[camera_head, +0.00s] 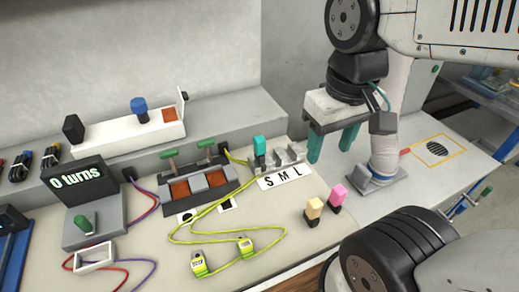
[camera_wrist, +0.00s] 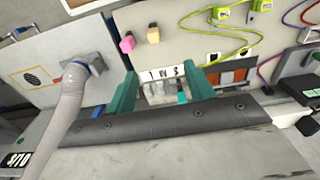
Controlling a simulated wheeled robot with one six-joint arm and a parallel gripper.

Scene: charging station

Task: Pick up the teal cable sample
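The teal cable sample (camera_head: 260,146) stands upright at the left end of the grey holder behind the S M L label (camera_head: 282,177), at the S position. In the wrist view the teal sample (camera_wrist: 182,97) shows small, just inside the right finger and partly cut off by my gripper body. My gripper (camera_head: 330,151) has teal fingers spread apart with nothing between them in the head view. It hangs to the right of the holder, apart from the sample. The wrist view shows the open gripper (camera_wrist: 163,80) with the label and holder beyond its fingers.
A yellow block (camera_head: 313,208) and a pink block (camera_head: 338,192) stand in front of the holder. Left of it are a fixture with green handles (camera_head: 195,187) and a looped yellow cable (camera_head: 283,232). A pale hose connector (camera_head: 378,178) stands at right. The "0 turns" display (camera_head: 78,180) is at left.

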